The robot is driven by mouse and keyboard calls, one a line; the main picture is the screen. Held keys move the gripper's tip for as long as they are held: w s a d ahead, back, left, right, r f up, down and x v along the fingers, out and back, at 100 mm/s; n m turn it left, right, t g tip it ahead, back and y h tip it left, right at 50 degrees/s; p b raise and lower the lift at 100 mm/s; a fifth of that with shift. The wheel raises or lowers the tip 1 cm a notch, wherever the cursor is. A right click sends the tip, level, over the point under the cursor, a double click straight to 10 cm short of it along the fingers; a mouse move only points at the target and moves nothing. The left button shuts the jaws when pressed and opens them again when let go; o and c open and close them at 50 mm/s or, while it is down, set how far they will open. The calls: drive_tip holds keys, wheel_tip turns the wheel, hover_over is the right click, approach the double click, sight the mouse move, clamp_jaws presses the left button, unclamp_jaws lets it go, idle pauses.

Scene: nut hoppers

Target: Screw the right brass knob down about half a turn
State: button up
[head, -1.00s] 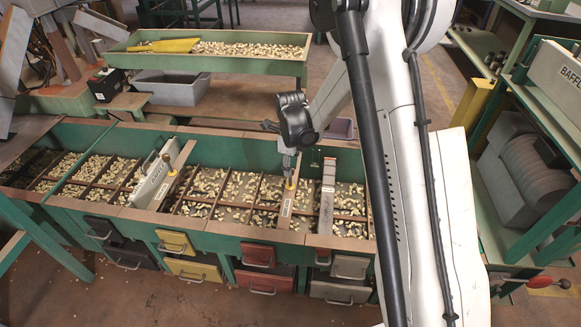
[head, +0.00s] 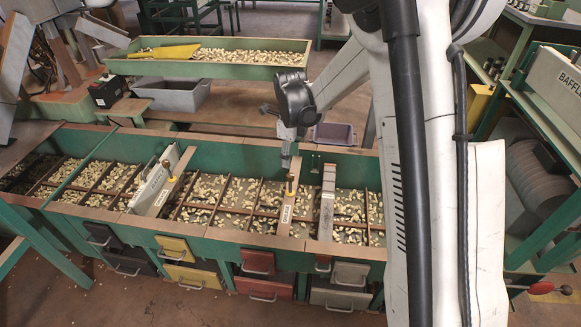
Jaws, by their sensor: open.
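The right brass knob (head: 291,185) stands upright on a narrow bar (head: 286,214) that lies across the middle of the nut hopper. My gripper (head: 287,163) points down just above the knob, open and apparently empty. The fingers are small and dark here, and the gap between them is hard to make out. Most of the knob shows below the fingertips. A second brass knob (head: 166,163) is at the left, on the tilted pale baffle plate (head: 155,188).
The green hopper (head: 218,247) is split into several compartments of nuts. Behind are a green nut tray (head: 215,72), a grey bin (head: 172,95) and a small purple bin (head: 333,134).

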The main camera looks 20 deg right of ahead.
drive_tip(key=shift+r, duration=2.1)
